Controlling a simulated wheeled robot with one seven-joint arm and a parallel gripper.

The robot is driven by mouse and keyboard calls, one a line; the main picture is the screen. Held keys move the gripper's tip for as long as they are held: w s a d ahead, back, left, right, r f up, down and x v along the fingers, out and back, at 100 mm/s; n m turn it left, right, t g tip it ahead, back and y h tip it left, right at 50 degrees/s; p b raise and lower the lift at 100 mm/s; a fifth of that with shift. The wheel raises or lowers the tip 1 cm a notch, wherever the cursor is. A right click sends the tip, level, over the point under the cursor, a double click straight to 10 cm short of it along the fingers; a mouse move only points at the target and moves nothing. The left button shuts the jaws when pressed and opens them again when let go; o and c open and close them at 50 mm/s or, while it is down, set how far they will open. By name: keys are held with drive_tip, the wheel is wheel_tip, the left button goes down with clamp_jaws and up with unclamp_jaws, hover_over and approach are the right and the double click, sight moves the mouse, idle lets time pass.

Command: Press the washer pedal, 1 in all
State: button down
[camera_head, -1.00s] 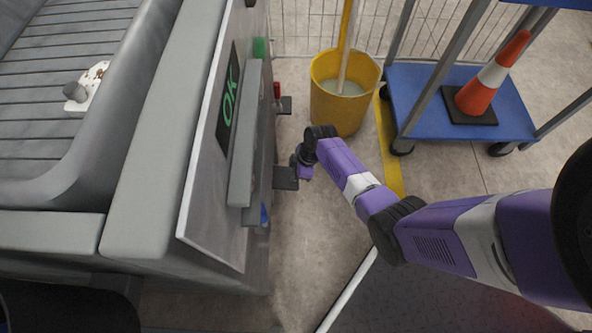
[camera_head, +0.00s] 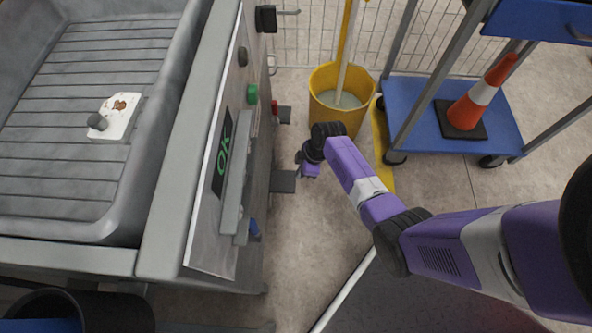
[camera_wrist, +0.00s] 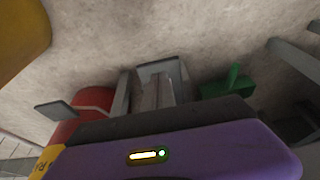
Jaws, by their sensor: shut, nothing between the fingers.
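Two dark pedals stick out low from the right side of the grey machine in the head view: a far one (camera_head: 285,115) and a near one (camera_head: 284,181). I cannot tell from their looks which is the washer pedal. My gripper (camera_head: 306,166) is low, just right of the near pedal, and appears apart from it; its fingertips are hard to make out. It is shut and empty. In the wrist view, a red housing with a grey plate (camera_wrist: 62,110) shows at left and a green pedal-like part (camera_wrist: 226,86) at right. My purple hand hides the bottom.
The grey machine (camera_head: 172,200) with its OK display (camera_head: 222,155) stands left. A yellow bucket (camera_head: 338,112) with a mop stands beyond my gripper. A blue trolley (camera_head: 408,98) with an orange cone (camera_head: 477,99) is at right. Bare floor (camera_head: 305,235) lies nearer me.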

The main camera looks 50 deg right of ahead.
drive_tip(key=shift+s+d+p+v, duration=0.15)
drive_tip(key=shift+p+v, duration=0.25)
drive_tip(key=shift+v, duration=0.7)
drive_tip(key=shift+s+d+p+v, duration=0.1)
drive_tip(key=shift+p+v, duration=0.25)
drive_tip(key=shift+v, duration=0.75)
drive_tip(key=shift+a+f, duration=0.1)
